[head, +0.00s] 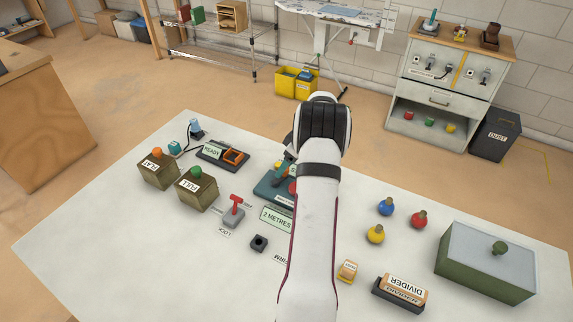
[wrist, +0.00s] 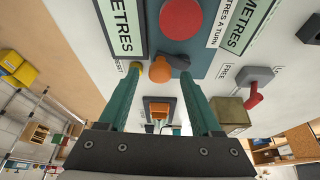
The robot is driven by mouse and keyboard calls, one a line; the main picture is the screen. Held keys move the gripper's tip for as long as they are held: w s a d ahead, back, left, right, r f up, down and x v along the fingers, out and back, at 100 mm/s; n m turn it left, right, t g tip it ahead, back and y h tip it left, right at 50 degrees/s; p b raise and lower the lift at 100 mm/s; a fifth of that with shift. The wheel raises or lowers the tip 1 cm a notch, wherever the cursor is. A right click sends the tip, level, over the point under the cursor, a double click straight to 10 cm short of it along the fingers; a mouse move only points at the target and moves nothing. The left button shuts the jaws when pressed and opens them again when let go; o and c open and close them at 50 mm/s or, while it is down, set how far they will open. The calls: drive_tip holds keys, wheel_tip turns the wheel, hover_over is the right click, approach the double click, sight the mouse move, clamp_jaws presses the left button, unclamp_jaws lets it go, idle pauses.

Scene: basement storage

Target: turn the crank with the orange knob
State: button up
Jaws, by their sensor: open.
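The orange knob (wrist: 160,70) shows in the wrist view, with the dark crank arm (wrist: 180,61) beside it. Both are at the teal base (wrist: 203,67), below a red disc (wrist: 181,18). In the head view the base (head: 264,190) is partly hidden behind my arm. My gripper (wrist: 160,74) is open, with its two teal fingers on either side of the knob in the wrist view. Contact between fingers and knob cannot be told. A label reading "2 METRES" (head: 276,219) lies by the base.
A red-handled lever (head: 234,211) and green-knobbed "FULL" box (head: 196,190) stand to the left. The "READY" frame (head: 222,155) is behind them. Blue (head: 386,206), red (head: 418,220) and yellow (head: 376,234) knobs and a green box (head: 485,270) stand on the right.

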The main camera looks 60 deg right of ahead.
drive_tip(key=shift+f, duration=0.1)
clamp_jaws()
drive_tip(key=m, duration=0.2)
drive_tip(key=s+a+m+h, duration=0.1)
drive_tip(key=m, duration=0.1)
drive_tip(key=shift+h, duration=0.3)
unclamp_jaws()
drive_tip(key=v, duration=1.5)
drive_tip(key=shift+w+r, duration=0.25)
drive_tip(key=shift+r, duration=0.25)
